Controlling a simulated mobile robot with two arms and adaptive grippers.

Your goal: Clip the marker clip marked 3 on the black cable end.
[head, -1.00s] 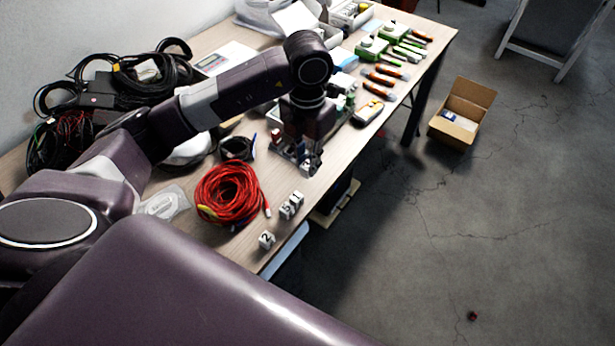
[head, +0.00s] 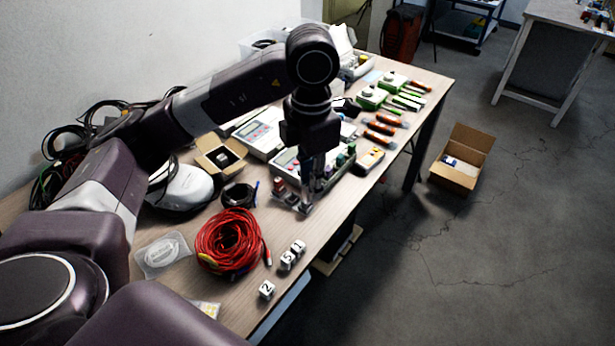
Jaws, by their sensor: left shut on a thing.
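My left gripper (head: 308,203) is above the right part of the table, in front of a small rack of bottles. It is shut on a small pale thing at its fingertips, which looks like a marker clip; its number cannot be read now. A small black cable coil (head: 238,195) lies left of the gripper, behind the red coil. A thin blue piece stands at the black coil's right side; I cannot make out the cable end clearly. Marker clips marked 2 (head: 266,290), 5 (head: 287,260) and 1 (head: 298,247) stand near the table's front edge. My right gripper is out of view.
A red cable coil (head: 230,240) lies in front of the black coil. An open small box (head: 220,155), instruments (head: 262,132) and orange-handled tools (head: 380,128) fill the back. An open cardboard box (head: 461,160) stands on the floor.

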